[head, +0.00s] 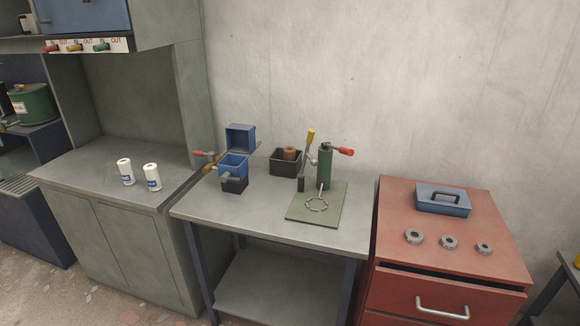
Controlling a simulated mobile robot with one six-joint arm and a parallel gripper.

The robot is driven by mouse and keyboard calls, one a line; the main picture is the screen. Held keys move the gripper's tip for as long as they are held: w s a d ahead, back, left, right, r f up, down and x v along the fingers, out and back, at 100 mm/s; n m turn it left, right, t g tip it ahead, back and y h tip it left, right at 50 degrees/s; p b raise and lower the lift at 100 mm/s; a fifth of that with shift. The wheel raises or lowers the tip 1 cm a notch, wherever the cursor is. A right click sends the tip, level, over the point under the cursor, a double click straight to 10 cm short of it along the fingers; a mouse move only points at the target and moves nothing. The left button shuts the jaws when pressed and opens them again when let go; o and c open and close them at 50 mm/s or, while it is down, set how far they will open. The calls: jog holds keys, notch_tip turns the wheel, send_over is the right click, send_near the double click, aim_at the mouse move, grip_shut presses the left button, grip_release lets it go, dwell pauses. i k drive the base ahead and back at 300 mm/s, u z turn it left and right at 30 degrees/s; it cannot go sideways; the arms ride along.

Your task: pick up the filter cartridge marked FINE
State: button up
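The print on both is too small to read, so I cannot tell which is marked FINE. My gripper is not in view.
The cabinet counter (75,170) is otherwise clear under an overhead shelf. The middle table (262,212) holds a blue open-lidded device (233,165), a dark box (284,163) and a green lever press (325,168). A red drawer cabinet (450,262) stands right, bearing several metal nuts.

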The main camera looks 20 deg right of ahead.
aim_at(124, 165)
jog(key=u, duration=0.1)
jog(key=i, duration=0.95)
jog(key=z, duration=0.05)
